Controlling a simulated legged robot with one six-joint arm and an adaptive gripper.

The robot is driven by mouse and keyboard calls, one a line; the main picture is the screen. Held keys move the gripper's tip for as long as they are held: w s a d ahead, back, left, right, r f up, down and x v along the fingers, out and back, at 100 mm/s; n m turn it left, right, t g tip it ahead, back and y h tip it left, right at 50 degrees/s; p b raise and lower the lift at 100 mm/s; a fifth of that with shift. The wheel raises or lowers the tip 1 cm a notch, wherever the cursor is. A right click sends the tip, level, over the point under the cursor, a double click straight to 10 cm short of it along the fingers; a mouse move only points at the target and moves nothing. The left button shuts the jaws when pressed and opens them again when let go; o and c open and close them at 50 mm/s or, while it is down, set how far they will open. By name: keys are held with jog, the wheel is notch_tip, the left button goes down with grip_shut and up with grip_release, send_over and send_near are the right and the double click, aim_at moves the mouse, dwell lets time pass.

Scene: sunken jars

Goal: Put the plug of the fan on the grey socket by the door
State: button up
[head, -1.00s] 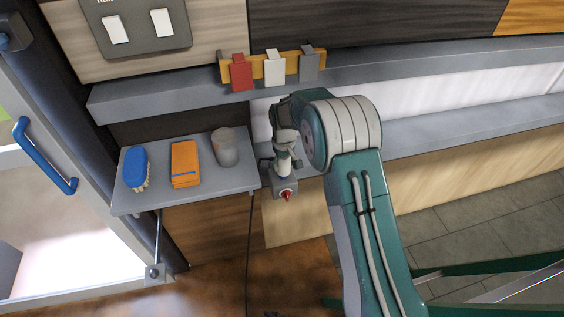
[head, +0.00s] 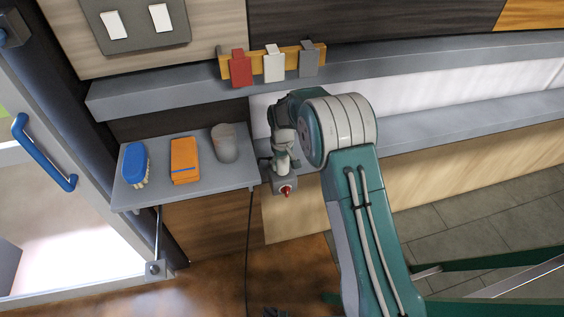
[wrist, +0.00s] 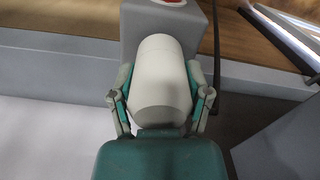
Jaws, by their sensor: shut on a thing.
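My gripper (head: 282,160) is at the right end of the small grey shelf, pointing down. In the wrist view its two fingers (wrist: 160,85) are closed on the sides of a white rounded plug (wrist: 160,60). The far end of the plug meets, or nearly meets, a grey box (wrist: 180,25) with a red part on it. In the head view this grey box (head: 278,186) shows just below my gripper, with a red knob (head: 286,191) on it. I cannot tell whether the plug is seated on it. My gripper hides much of the plug in the head view.
The small shelf (head: 205,193) holds a blue brush (head: 136,162), an orange block (head: 184,160) and a grey cup (head: 225,145). A black cable (head: 249,240) hangs beside the grey box. The door (head: 40,215) with a blue handle is at left. Red, white and grey tabs hang above.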

jog(key=shift+f, duration=0.3)
jog(key=o, duration=1.3)
